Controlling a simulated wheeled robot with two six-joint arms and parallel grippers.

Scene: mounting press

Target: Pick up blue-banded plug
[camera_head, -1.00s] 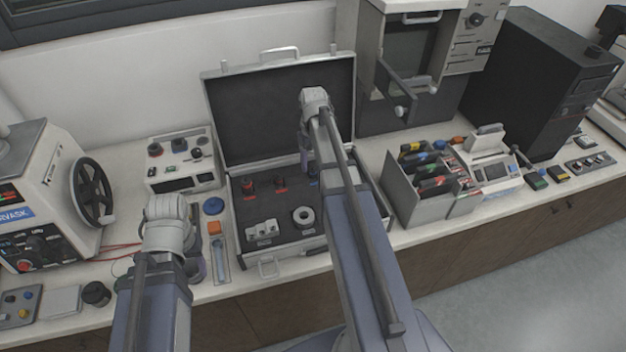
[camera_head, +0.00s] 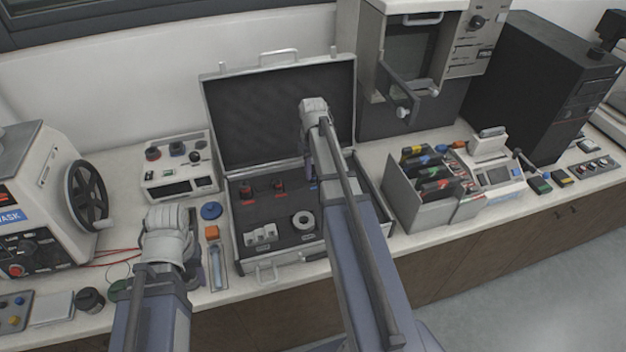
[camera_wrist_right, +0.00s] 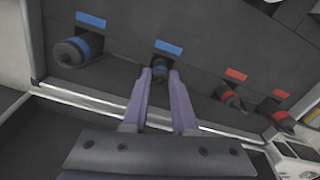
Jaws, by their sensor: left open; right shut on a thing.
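The blue-banded plug (camera_wrist_right: 160,68) stands in the dark case panel beside a blue label, between the fingertips of my right gripper (camera_wrist_right: 160,76). The fingers are shut on it. In the head view my right gripper (camera_head: 308,165) reaches down into the open case (camera_head: 285,250), and my arm hides most of the plug. A second blue-banded plug (camera_wrist_right: 74,51) sits to the left in the right wrist view. My left gripper (camera_head: 193,272) is over the bench left of the case, mostly hidden behind its own wrist; it is open.
Red-banded plugs (camera_wrist_right: 228,95) (camera_wrist_right: 280,118) sit right of the held plug in the wrist view. The case lid (camera_head: 265,110) stands open behind. A file rack (camera_head: 425,195) is close on the right, and a control box (camera_head: 178,168) is on the left.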

